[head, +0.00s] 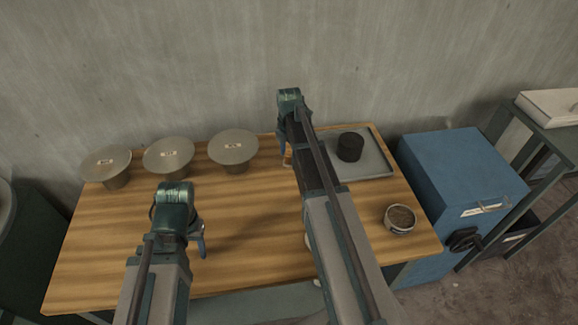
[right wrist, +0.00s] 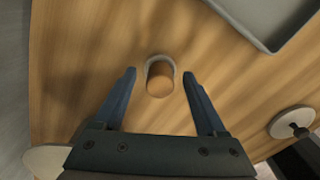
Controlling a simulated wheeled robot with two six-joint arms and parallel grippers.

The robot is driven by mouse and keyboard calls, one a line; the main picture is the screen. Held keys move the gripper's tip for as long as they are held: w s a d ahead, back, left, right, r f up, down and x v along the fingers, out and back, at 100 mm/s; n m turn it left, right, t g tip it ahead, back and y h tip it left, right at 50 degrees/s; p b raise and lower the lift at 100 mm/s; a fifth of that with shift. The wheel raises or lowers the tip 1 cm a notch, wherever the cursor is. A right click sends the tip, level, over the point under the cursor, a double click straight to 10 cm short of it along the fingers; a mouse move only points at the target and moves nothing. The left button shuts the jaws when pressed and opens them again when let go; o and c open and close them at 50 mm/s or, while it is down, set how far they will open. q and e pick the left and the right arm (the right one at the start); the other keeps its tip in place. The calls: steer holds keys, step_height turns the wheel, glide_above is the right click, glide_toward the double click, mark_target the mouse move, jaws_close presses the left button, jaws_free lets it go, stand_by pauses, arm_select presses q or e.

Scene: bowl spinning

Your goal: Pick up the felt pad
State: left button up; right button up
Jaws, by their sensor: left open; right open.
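A small tan cylinder on a pale grey round edge, apparently the felt pad (right wrist: 159,79), stands on the wooden table in the right wrist view. In the head view only a bit of tan (head: 288,160) shows beside my right arm; the rest is hidden. My right gripper (right wrist: 159,72) is open and points down over the pad, one blue finger on each side with clear gaps. It also shows in the head view (head: 284,148), partly hidden by its own wrist. My left gripper (head: 200,240) is open and empty above the table's front left; one finger is hidden.
Three labelled grey discs on stands (head: 106,162) line the table's back left. A grey tray (head: 372,168) with a black cylinder (head: 350,147) lies right of my right arm. A round tin (head: 400,220) stands at the right edge, near a blue cabinet (head: 455,175). The table's middle is clear.

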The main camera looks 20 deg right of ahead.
mark_target(289, 153)
arm_select(q)
steer(key=shift+f, duration=0.2)
arm_select(e)
steer(key=shift+f, duration=0.15)
jaws_close()
arm_select(q)
steer(key=shift+r, duration=0.1)
stand_by(0.3)
steer(key=shift+r+p, duration=0.95)
steer(key=shift+p, duration=0.2)
arm_select(e)
steer(key=shift+r, duration=1.05)
arm_select(q)
steer(key=shift+r+p, duration=0.9)
arm_select(e)
steer(key=shift+r, duration=0.85)
arm_select(q)
steer(key=shift+r+p, duration=0.55)
arm_select(e)
steer(key=s+a, duration=0.2)
steer(key=s, duration=0.3)
steer(key=s+a, duration=0.2)
steer(key=s, duration=0.3)
steer(key=s+a+r, duration=0.1)
steer(key=s, duration=0.4)
steer(key=shift+a+r, duration=0.1)
steer(key=shift+a, duration=0.3)
